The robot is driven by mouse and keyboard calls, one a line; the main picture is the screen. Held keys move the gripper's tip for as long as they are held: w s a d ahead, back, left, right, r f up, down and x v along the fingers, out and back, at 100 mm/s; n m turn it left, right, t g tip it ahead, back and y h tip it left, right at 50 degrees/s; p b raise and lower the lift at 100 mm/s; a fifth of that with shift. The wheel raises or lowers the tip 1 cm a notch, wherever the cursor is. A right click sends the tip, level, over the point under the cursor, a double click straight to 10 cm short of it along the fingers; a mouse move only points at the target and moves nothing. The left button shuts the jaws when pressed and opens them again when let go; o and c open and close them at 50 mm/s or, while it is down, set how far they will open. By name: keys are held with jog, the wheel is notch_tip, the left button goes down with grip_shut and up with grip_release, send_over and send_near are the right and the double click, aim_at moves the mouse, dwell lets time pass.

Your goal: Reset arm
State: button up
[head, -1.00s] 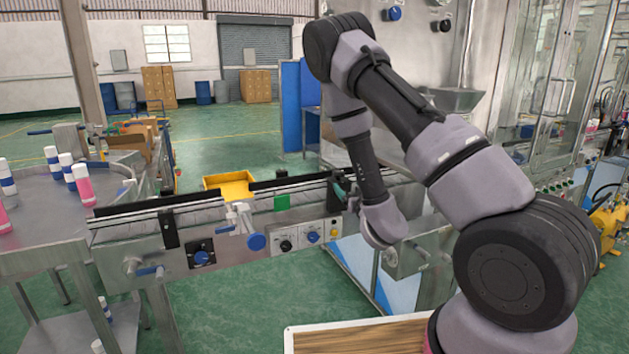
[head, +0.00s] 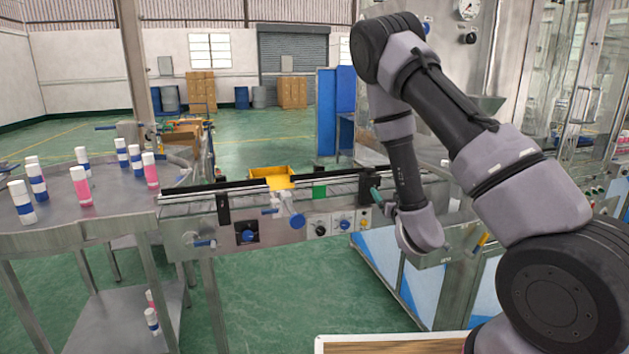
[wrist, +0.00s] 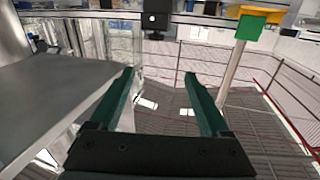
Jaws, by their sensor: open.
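My gripper (wrist: 160,88) shows in the wrist view with its two green fingers spread apart and nothing between them. In the head view my arm reaches up and bends down on the right side. Its wrist hangs beside the front of the conveyor, and the fingers are mostly hidden there, with only a bit of green near the conveyor edge.
The conveyor (head: 190,209) runs across the middle, with a yellow tray (head: 270,173) behind it. A round steel table (head: 110,208) at the left holds several pink and blue cans. A wooden-topped surface (head: 400,345) lies at the bottom. A steel plate (wrist: 60,90) is left of my fingers.

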jog(key=s+d+r+m+g+h, duration=0.1)
jog(key=d+r+m+g, duration=0.25)
jog(key=r, duration=0.45)
jog(key=s+d+r+m+g+h, duration=0.1)
jog(key=d+r+m+g+h, duration=0.2)
jog(key=r, duration=0.5)
jog(key=s+a+r+g+y, duration=0.1)
jog(key=s+r, duration=0.2)
jog(key=s, duration=0.6)
jog(key=s+a+r+n+g+y, duration=0.1)
jog(key=s+r, duration=0.3)
jog(key=s, duration=0.5)
jog(key=s+a+r+n+g+y, duration=0.1)
jog(key=s+r+g+y, duration=0.1)
jog(key=s, duration=0.7)
jog(key=shift+r+y, duration=0.4)
jog(key=shift+r, duration=0.4)
